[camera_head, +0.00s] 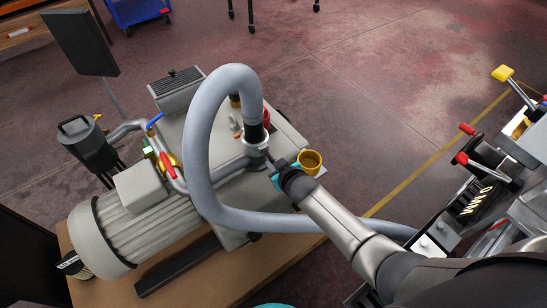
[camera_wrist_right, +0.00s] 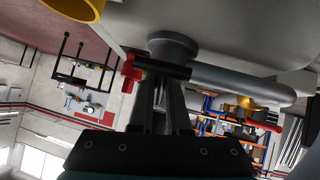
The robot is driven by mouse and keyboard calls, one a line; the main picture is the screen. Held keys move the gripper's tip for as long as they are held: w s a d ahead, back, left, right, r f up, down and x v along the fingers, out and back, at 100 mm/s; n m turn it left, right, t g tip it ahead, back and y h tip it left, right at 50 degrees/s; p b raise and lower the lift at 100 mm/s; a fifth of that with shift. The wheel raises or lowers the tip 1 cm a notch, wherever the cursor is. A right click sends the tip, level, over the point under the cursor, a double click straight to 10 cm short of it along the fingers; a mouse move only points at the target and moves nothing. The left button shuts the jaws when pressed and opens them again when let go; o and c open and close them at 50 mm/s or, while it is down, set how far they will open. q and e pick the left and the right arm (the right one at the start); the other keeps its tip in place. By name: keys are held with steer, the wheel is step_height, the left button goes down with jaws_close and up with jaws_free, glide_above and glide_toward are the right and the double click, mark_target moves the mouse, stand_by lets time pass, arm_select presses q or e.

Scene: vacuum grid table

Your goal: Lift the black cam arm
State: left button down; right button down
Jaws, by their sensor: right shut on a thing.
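The black cam arm (camera_wrist_right: 168,69) shows in the right wrist view as a short dark bar under a round grey fitting (camera_wrist_right: 172,46). My right gripper (camera_wrist_right: 164,84) is shut on it from below, with the fingertips at the bar. In the head view my right gripper (camera_head: 277,170) is beside the grey coupling (camera_head: 257,153) at the lower end of the hose's black cuff (camera_head: 255,132). There the cam arm is too small and too covered by the gripper to make out. My left gripper is not in view.
The thick grey hose (camera_head: 200,150) arches over the pump and runs right behind my right arm. A yellow cup-shaped part (camera_head: 310,161) is close beside the gripper. The ribbed motor (camera_head: 135,232) sits on the wooden board (camera_head: 225,280). A lever machine (camera_head: 500,175) stands at right.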

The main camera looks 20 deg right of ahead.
steer(key=r+g+p, duration=0.1)
steer(key=p, duration=0.2)
steer(key=shift+s+r+g+h, duration=0.1)
steer(key=shift+s+g+h, duration=0.05)
steer(key=shift+g+h, duration=0.15)
steer(key=shift+r+g+p, duration=0.15)
steer(key=shift+g+p, duration=0.25)
steer(key=shift+p, duration=0.35)
steer(key=shift+d+r+g+h+p, duration=0.15)
steer(key=shift+g+h+p, duration=0.25)
steer(key=shift+g+p, duration=0.3)
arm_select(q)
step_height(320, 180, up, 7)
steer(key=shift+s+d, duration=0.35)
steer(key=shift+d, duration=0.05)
arm_select(e)
steer(key=shift+s+n, duration=0.1)
steer(key=shift+n, duration=0.2)
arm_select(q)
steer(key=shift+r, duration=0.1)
arm_select(e)
steer(key=shift+g, duration=0.3)
steer(key=c, duration=0.9)
jaws_free()
arm_select(q)
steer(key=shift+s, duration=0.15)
steer(key=shift+p, duration=0.3)
arm_select(e)
steer(key=shift+r, duration=0.1)
